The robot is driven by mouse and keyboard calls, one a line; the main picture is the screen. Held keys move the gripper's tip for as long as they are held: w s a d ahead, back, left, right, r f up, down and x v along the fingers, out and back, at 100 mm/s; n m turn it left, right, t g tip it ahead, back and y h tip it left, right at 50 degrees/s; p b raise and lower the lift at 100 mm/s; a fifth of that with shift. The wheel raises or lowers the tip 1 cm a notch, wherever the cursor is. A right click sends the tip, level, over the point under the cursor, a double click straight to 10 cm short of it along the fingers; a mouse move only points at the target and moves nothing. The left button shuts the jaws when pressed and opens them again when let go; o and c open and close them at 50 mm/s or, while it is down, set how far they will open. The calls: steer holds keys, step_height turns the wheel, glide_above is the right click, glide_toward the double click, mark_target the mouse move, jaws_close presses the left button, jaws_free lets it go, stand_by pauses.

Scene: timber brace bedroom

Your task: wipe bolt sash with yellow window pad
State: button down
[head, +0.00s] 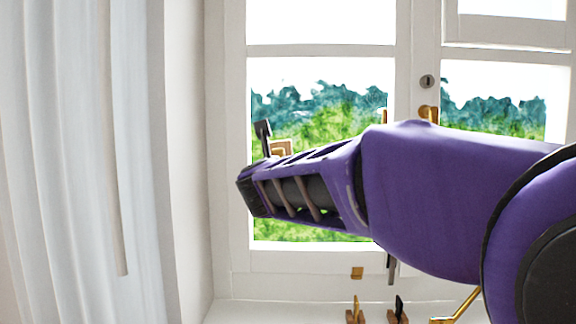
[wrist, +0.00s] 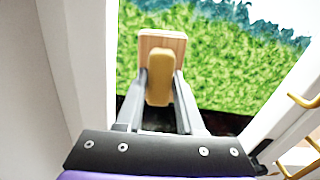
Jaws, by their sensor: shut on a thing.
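My gripper (head: 266,142) reaches left across the lower part of the window, in front of the left sash (head: 318,258). In the wrist view its two grey fingers (wrist: 160,88) are shut on the yellow grip (wrist: 158,75) of a pad with a wooden-coloured block (wrist: 176,40) at its far end. In the head view the pad (head: 281,147) shows only partly, beside the dark fingertip. The pad is in front of the left sash's lower pane; I cannot tell whether it touches it. My arm hides part of both sashes.
The right sash (head: 495,53) has a keyhole plate (head: 427,81) and brass handle (head: 428,112) beside it. Small brass-and-wood pieces (head: 355,312) stand on the white sill (head: 280,312). A pale curtain (head: 80,160) hangs at the left. Brass hooks (wrist: 303,101) show at the wrist view's right.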

mark_target(280, 143)
step_height(280, 143, up, 2)
steer(key=shift+p, duration=0.5)
steer(key=shift+d+b, duration=2.55)
steer(key=shift+d, duration=2.6)
steer(key=shift+a+r+p, duration=0.4)
steer(key=shift+a+p, duration=0.25)
steer(key=shift+a, duration=1.05)
steer(key=shift+a+r+p, duration=0.35)
steer(key=shift+a+p, duration=0.35)
steer(key=shift+a, duration=1.05)
steer(key=shift+a+r+p, duration=0.4)
steer(key=shift+a+p, duration=0.25)
steer(key=shift+a, duration=1.05)
steer(key=shift+s, duration=0.1)
